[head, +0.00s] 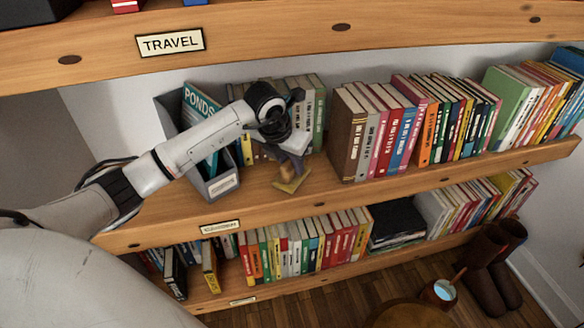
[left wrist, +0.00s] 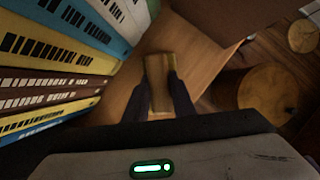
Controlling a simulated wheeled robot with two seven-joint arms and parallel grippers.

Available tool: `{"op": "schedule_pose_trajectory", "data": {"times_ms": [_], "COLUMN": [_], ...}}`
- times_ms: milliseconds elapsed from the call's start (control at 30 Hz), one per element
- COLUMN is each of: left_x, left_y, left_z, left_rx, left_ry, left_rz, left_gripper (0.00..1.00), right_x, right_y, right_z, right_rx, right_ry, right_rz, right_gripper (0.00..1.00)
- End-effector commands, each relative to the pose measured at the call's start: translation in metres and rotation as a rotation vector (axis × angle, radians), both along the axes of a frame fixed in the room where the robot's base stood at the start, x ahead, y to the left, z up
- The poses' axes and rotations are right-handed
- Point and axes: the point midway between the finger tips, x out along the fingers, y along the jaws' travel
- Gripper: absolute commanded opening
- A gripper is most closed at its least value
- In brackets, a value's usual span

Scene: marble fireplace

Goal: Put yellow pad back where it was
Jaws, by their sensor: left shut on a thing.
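My left gripper (head: 288,170) reaches in from the left over the middle shelf. It is shut on the yellow pad (head: 292,182), which sits low over the shelf board near its front edge. Whether the pad touches the board I cannot tell. In the left wrist view the pad (left wrist: 158,70) stands out between the two dark fingers (left wrist: 160,95), with bare wood beyond it. My right gripper is not in view.
A grey magazine holder (head: 222,184) with a teal "PONDS" book stands left of my gripper. A row of books (head: 318,112) is behind it, and a brown book (head: 345,140) starts another row to the right. The middle shelf (head: 330,192) has bare board in front. Boots (head: 490,265) stand on the floor.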

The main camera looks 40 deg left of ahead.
Motion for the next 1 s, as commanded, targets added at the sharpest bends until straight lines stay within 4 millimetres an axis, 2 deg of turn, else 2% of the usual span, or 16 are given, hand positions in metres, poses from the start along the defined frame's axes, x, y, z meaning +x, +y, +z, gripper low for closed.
{"op": "schedule_pose_trajectory", "data": {"times_ms": [267,300,367,400,667,833,933,1000], "left_x": [0.000,0.000,0.000,0.000,0.000,-0.004,-0.011,-0.027], "left_y": [0.000,0.000,0.000,0.000,0.000,0.000,0.000,0.000], "left_z": [-0.002,-0.001,-0.001,-0.001,0.000,0.014,0.032,0.028], "left_rx": [0.001,0.001,0.001,0.001,0.000,0.002,0.003,0.005], "left_ry": [0.001,0.001,0.001,0.001,0.001,-0.003,-0.004,0.003], "left_rz": [0.000,0.000,0.000,0.000,0.000,-0.001,-0.001,-0.002], "left_gripper": [0.00,0.30,0.40,0.42,0.42,0.42,0.42,0.42], "right_x": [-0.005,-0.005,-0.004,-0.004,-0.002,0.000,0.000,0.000], "right_y": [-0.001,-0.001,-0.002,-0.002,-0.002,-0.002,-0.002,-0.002], "right_z": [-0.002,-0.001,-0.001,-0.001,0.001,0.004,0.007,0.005], "right_rx": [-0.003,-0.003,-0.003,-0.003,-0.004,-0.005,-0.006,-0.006], "right_ry": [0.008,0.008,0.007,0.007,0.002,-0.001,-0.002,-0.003], "right_rz": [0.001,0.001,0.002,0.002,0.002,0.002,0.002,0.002], "right_gripper": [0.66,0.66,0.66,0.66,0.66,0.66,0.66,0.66]}}
